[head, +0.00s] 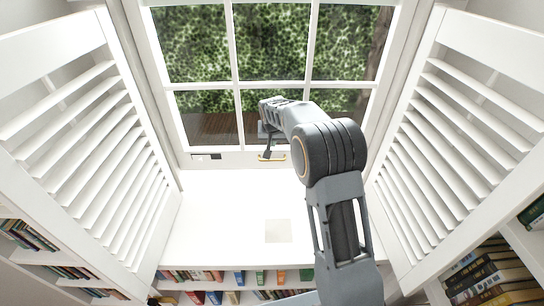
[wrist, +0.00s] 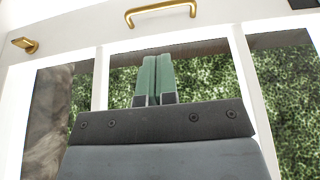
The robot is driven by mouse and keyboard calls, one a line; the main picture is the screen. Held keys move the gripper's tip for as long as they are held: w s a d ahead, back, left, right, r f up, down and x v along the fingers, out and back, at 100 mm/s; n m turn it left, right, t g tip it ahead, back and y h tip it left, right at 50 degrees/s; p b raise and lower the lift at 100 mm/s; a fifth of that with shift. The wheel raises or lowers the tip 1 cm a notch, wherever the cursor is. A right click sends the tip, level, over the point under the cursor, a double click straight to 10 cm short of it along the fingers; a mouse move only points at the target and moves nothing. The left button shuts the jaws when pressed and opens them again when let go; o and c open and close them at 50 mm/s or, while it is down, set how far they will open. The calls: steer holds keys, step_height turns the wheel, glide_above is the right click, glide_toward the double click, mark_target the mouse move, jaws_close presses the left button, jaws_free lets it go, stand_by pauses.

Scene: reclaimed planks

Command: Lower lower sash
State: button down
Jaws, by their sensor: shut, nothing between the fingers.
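The lower sash (head: 238,160) is a white-framed window with glass panes, between two open louvred shutters. A brass pull handle (head: 271,157) sits on its bottom rail. In the wrist view the same handle (wrist: 161,9) is at the top edge, on the white rail. My gripper (head: 267,152) is in front of the rail, close to the handle in the head view. In the wrist view my gripper (wrist: 153,60) has its green fingers together, pointing towards the handle but apart from it in the picture. Nothing is held. Whether the sash rests on the sill cannot be told.
Louvred shutters flank the window at left (head: 85,130) and right (head: 455,130). A white sill (head: 215,205) below is mostly bare. Bookshelves (head: 225,290) stand beneath. A dark fitting (head: 207,156) is left on the rail. A small brass fitting (wrist: 25,45) shows in the wrist view.

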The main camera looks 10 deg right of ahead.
mark_target(272, 160)
steer(key=p+x, duration=0.2)
steer(key=x, duration=0.9)
steer(key=shift+s+f+p, duration=0.25)
steer(key=shift+f+p, duration=0.05)
steer(key=shift+p, duration=0.05)
step_height(272, 160, down, 11)
steer(key=b, duration=1)
steer(key=shift+s, duration=0.2)
